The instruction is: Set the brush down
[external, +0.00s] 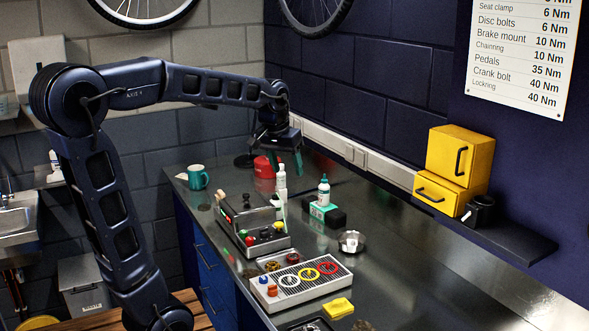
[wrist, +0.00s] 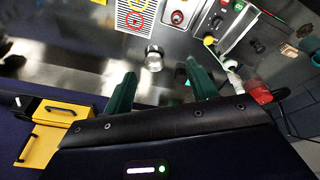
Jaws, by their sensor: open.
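My gripper (external: 282,152) is above the back part of the metal bench, pointing down, near the dark blue wall. In the wrist view its two green fingers (wrist: 162,88) are wide apart with nothing held between them. I cannot clearly make out a brush in either view. A thin pale upright item (external: 284,205) stands by the grey control box, too small to identify. A white bottle (external: 281,176) stands below my gripper, apart from it. A teal-labelled bottle (external: 323,190) stands at a green-and-black block (external: 328,213).
The control box (external: 252,228) with coloured knobs and a tray with coloured rings (external: 300,284) occupy the bench's left side. Yellow cases (external: 459,155) sit on the wall shelf. The bench's right side is clear.

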